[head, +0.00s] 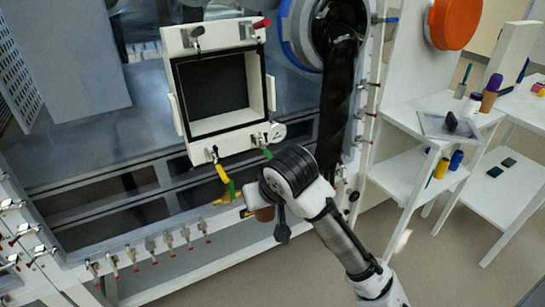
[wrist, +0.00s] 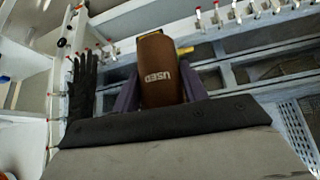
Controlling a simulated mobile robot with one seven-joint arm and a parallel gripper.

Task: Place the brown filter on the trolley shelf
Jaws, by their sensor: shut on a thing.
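The brown filter (wrist: 160,62) is a rounded brown piece marked "USED". In the wrist view it sits between the two purple fingers of my gripper (wrist: 160,92), which is shut on it. In the head view, my gripper (head: 258,208) is low in front of the glovebox row, and only a small brown part of the filter (head: 265,214) shows beside it. White shelved stands are at the right: one has a lower shelf (head: 400,172), and another has a shelf (head: 520,182) with two small dark pieces. I cannot tell which is the trolley.
A square white-framed port (head: 178,120) stands open above my gripper. A round port with a black glove (head: 335,110) hangs close to my arm. Several valves (head: 185,237) line the front rail. Bottles and a tray (head: 435,128) crowd the right stand's top. Floor (head: 440,265) is clear at lower right.

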